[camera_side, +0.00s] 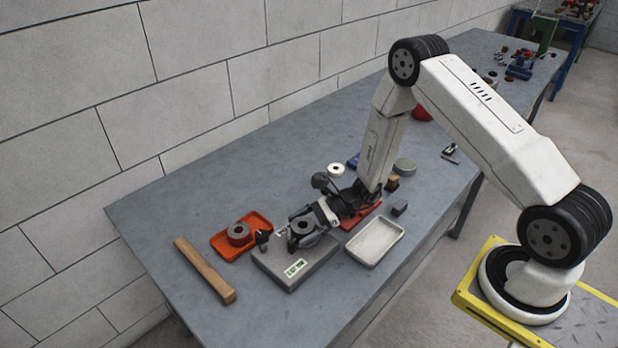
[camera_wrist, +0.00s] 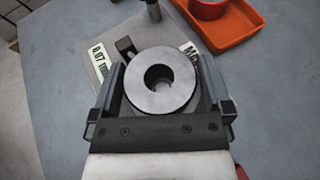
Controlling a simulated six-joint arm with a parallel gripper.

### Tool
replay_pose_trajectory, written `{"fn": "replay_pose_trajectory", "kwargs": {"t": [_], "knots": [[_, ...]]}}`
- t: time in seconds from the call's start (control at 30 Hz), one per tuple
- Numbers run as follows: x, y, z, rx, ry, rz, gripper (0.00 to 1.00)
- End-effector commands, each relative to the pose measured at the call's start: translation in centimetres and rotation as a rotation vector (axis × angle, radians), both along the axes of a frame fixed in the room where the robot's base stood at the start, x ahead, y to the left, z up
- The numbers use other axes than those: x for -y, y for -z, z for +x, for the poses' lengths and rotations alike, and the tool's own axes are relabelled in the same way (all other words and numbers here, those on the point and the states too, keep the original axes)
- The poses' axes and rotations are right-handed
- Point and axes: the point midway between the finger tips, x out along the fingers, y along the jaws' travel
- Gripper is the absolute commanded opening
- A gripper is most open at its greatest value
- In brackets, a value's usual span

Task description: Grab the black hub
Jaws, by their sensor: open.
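In the wrist view the hub (camera_wrist: 160,82) looks lighter grey and lies between the two fingers. My gripper (camera_side: 306,229) is low over the block, with one finger on each side of the hub. The fingers are open, with a small gap visible beside the hub. The fingertips also show in the wrist view (camera_wrist: 162,74). The hub's underside is hidden.
An orange tray (camera_side: 259,246) with a reddish-dark ring (camera_side: 239,233) stands left of the block. A wooden bar (camera_side: 205,270) lies farther left. A white tray (camera_side: 375,255) is to the right. A small dark knobbed part (camera_side: 262,238) stands near the block's edge.

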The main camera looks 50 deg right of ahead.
Motion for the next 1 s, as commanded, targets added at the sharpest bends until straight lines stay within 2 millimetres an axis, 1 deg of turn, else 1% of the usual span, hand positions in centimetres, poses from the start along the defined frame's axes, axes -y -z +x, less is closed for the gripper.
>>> {"fn": "replay_pose_trajectory", "kwargs": {"t": [0.33,0.37,0.4,0.47,0.5,0.57,0.6,0.63,0.67,1.0], "knots": [[0.02,-0.01,-0.02,-0.001,0.000,0.000,1.00],[0.02,-0.01,-0.02,-0.001,0.000,0.000,0.90],[0.02,-0.01,-0.02,-0.001,0.000,0.000,0.78],[0.03,-0.02,-0.03,-0.001,0.000,0.000,0.59],[0.03,-0.02,-0.03,-0.001,0.000,0.000,0.46],[0.02,-0.02,-0.03,-0.001,0.000,0.000,0.27],[0.03,-0.02,-0.03,-0.001,0.000,0.000,0.14],[0.03,-0.02,-0.03,-0.001,0.000,0.000,0.05],[0.02,-0.02,-0.03,-0.001,0.000,0.000,0.00],[0.03,-0.17,0.02,0.002,0.000,0.001,0.00]]}}
